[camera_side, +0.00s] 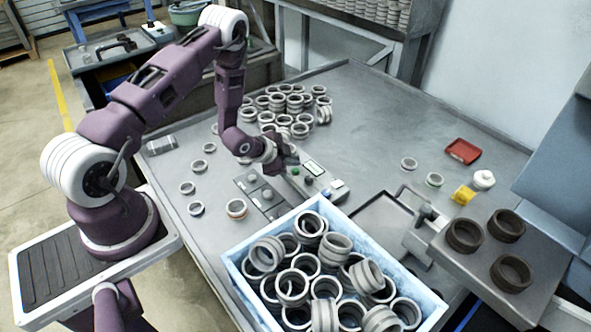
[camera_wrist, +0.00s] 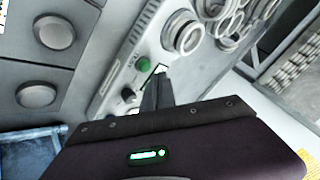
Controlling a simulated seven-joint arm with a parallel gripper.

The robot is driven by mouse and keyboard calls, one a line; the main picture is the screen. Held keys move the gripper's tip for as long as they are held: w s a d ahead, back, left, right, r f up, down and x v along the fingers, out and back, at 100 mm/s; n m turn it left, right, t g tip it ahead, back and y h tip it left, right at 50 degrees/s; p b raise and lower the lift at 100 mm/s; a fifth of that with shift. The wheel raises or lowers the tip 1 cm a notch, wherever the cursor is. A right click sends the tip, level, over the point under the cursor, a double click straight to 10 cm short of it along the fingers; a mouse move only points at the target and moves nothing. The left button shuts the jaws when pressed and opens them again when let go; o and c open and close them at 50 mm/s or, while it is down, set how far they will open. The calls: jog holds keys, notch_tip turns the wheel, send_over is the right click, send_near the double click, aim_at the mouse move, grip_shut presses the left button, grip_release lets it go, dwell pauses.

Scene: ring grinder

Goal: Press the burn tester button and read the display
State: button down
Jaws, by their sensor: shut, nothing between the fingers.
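The burn tester (camera_side: 322,182) is a grey box on the metal table, beside my gripper in the side view. Its green button (camera_wrist: 143,63) shows clearly in the wrist view, with a dark knob (camera_wrist: 128,95) near it. A small pale display (camera_side: 313,166) is on its top in the side view, too small to read. My gripper (camera_wrist: 158,76) is shut and empty, with its fingertips just right of the green button in the wrist view. In the side view my gripper (camera_side: 287,160) is low over the tester's left end. I cannot tell whether it touches the tester.
A blue crate (camera_side: 236,262) full of rings stands in front of the tester. A grey panel (camera_side: 250,182) with round knobs lies to its left. Loose rings (camera_side: 290,103) crowd the table behind.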

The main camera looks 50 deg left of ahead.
jog(key=shift+f, duration=0.1)
jog(key=shift+f, duration=0.3)
